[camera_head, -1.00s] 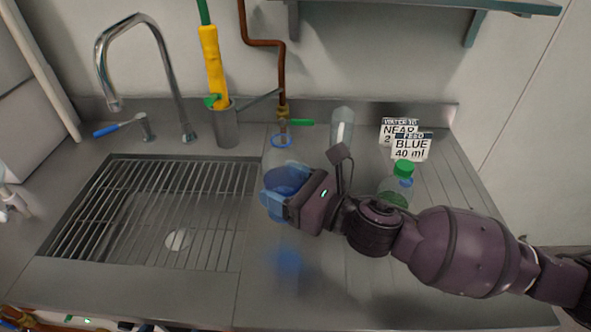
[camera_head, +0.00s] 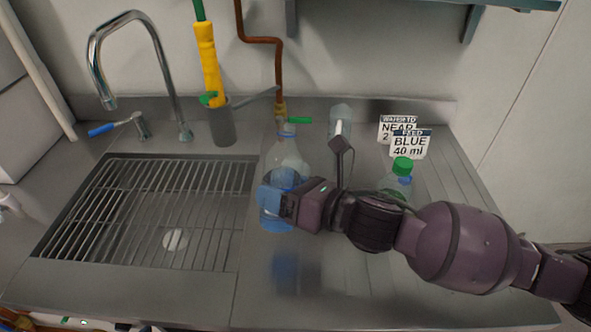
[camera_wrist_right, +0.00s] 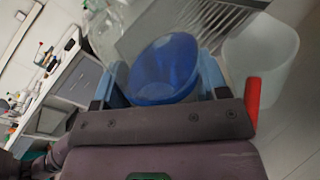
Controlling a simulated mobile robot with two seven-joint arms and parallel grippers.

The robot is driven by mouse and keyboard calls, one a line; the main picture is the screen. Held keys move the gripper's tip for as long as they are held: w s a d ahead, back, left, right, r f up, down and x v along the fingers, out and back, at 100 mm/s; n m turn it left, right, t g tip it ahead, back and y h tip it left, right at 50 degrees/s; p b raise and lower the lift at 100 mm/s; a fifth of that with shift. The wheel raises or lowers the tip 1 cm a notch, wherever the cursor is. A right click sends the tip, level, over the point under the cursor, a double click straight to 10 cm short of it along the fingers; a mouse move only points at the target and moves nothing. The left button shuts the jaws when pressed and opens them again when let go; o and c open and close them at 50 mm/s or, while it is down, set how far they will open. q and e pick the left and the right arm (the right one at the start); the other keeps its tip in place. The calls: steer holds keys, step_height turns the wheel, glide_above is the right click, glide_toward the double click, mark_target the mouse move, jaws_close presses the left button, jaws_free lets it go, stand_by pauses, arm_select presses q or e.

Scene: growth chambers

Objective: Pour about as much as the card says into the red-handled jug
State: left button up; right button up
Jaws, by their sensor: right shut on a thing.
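My right gripper (camera_head: 282,203) is shut on a clear bottle (camera_head: 290,154) with blue liquid in its lower part. The bottle looks near upright over the counter just right of the sink rack; whether its base touches is unclear. In the right wrist view the blue liquid (camera_wrist_right: 165,70) lies between the two fingers. There the translucent jug (camera_wrist_right: 265,55) with a red handle (camera_wrist_right: 253,98) stands to the right, apart from the bottle. In the head view I cannot make out the jug. The front card (camera_head: 409,146) reads "FEED BLUE 40 ml". My left gripper is not in view.
A green-capped bottle (camera_head: 401,168) stands behind my right arm. A clear cylinder (camera_head: 341,116) stands near the back wall. A second card (camera_head: 399,121) is partly covered. The sink rack (camera_head: 150,205) and tap (camera_head: 170,75) are left. The front counter is clear.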

steer(key=shift+m+g, duration=0.3)
steer(key=shift+m, duration=0.3)
steer(key=shift+w+m+b, duration=0.1)
steer(key=shift+m+b, duration=0.3)
steer(key=shift+m, duration=0.1)
steer(key=shift+s+f+m+g, duration=0.2)
steer(key=shift+s+m+g, duration=0.25)
steer(key=shift+m, duration=0.35)
steer(key=shift+s+a+f+m+g+b, duration=0.15)
steer(key=shift+s+f+m+g+b, duration=0.1)
steer(key=shift+s+f+m+b, duration=0.25)
steer(key=shift+s+a+f+m+g+b, duration=0.15)
steer(key=shift+f+m+g+b, duration=0.1)
steer(key=shift+f+m, duration=0.45)
steer(key=shift+s+r+m, duration=0.1)
steer(key=shift+r+m, duration=0.1)
steer(key=shift+m, duration=0.1)
steer(key=shift+s+f+m+g, duration=0.15)
steer(key=shift+m+g, duration=0.1)
steer(key=shift+m, duration=0.25)
steer(key=shift+r+p, duration=0.4)
steer(key=shift+r, duration=0.05)
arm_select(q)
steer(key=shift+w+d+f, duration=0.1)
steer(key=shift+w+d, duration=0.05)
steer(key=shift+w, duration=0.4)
arm_select(e)
steer(key=shift+m, duration=0.3)
